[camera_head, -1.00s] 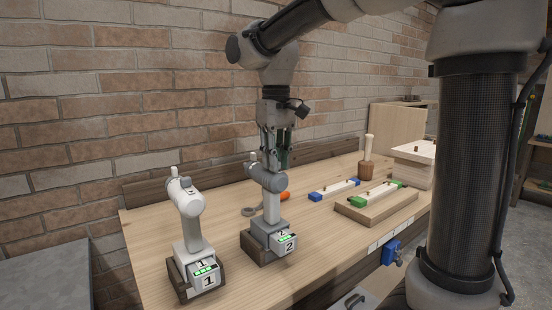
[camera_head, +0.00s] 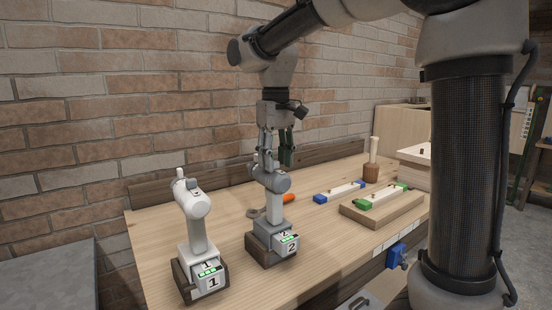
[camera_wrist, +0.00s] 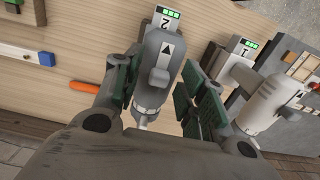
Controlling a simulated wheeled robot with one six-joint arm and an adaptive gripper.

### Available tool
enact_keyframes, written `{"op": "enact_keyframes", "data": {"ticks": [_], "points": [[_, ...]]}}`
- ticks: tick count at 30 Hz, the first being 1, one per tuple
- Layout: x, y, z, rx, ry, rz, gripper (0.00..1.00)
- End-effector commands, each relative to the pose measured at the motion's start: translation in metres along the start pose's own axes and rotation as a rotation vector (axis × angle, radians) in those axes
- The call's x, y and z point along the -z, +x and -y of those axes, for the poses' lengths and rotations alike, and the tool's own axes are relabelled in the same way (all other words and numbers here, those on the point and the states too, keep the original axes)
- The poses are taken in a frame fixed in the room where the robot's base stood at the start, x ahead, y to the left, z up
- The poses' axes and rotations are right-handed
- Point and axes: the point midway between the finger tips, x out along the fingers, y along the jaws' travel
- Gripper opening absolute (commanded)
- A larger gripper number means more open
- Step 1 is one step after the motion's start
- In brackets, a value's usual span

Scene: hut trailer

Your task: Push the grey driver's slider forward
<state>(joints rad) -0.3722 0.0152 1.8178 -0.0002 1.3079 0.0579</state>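The grey driver (camera_head: 270,182) stands upright in the dock marked 2 (camera_head: 274,246). Its head also shows in the wrist view (camera_wrist: 165,52), with a black arrow on top. A raised grey slider (camera_wrist: 160,76) sits on the head behind the arrow's tail. My gripper (camera_head: 274,150) is just over the driver's head in the head view. In the wrist view my gripper (camera_wrist: 160,96) is open, with one green-padded finger on each side of the driver and a gap between. I cannot tell whether a finger touches it.
A white driver (camera_head: 193,216) stands in the dock marked 1, close to the left. An orange-handled tool (camera_head: 288,198) lies behind the grey driver. Blue-ended (camera_head: 340,191) and green-ended (camera_head: 381,199) fixtures and a mallet (camera_head: 372,163) are to the right. A brick wall (camera_head: 150,100) rises behind.

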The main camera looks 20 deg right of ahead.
Motion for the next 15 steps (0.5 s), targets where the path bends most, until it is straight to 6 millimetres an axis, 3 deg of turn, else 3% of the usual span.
{"op": "enact_keyframes", "data": {"ticks": [5,8,15], "points": [[0.000,-0.004,0.000,0.000,0.000,-0.001,0.41],[0.001,-0.016,0.000,0.000,0.000,-0.003,0.41],[0.001,-0.069,0.000,0.000,0.000,-0.004,0.41]]}}
